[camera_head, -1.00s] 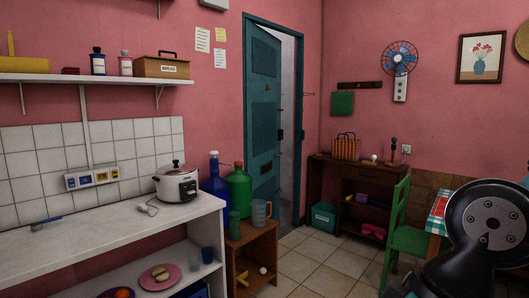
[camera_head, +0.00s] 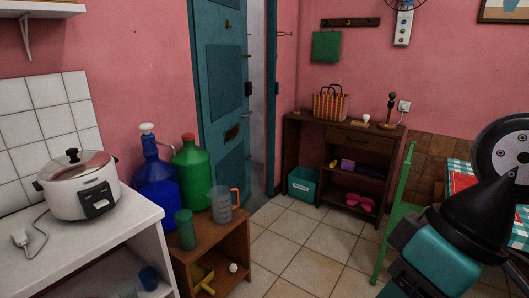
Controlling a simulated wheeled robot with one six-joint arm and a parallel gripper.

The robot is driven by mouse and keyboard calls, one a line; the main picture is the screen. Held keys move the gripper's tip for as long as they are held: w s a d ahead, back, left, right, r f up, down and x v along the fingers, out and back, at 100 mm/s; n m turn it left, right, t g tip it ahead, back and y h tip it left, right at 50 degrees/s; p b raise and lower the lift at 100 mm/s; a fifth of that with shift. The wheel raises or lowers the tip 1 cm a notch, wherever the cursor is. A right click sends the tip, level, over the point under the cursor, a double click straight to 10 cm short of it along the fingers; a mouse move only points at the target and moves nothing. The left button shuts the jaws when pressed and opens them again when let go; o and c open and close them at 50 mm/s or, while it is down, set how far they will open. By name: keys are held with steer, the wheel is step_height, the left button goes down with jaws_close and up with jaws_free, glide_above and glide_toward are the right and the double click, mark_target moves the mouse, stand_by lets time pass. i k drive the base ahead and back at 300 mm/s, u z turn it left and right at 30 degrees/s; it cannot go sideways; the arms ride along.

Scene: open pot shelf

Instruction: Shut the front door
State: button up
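The front door (camera_head: 222,94) is a teal panelled door in the back wall, standing ajar. It is swung into the room, with a bright gap between its right edge and the teal door frame (camera_head: 271,105). A dark handle or lock plate (camera_head: 248,88) shows near its right edge, and a brown letter slot (camera_head: 232,132) lower down. The door's lower part is partly hidden behind the green bottle and the jug. My arm shows at the lower right, far from the door and not touching it. My gripper's fingers are not in view.
A small wooden stand (camera_head: 228,236) with a blue bottle (camera_head: 155,180), a green bottle (camera_head: 192,172) and a jug (camera_head: 221,203) stands before the door. A white counter (camera_head: 120,232) is at left. Tiled floor (camera_head: 300,250) between is clear.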

mark_target(223, 63)
steer(key=z, duration=0.2)
steer(key=i, duration=4.65)
steer(key=u, duration=0.4)
steer(key=i, duration=0.85)
steer(key=z, duration=0.05)
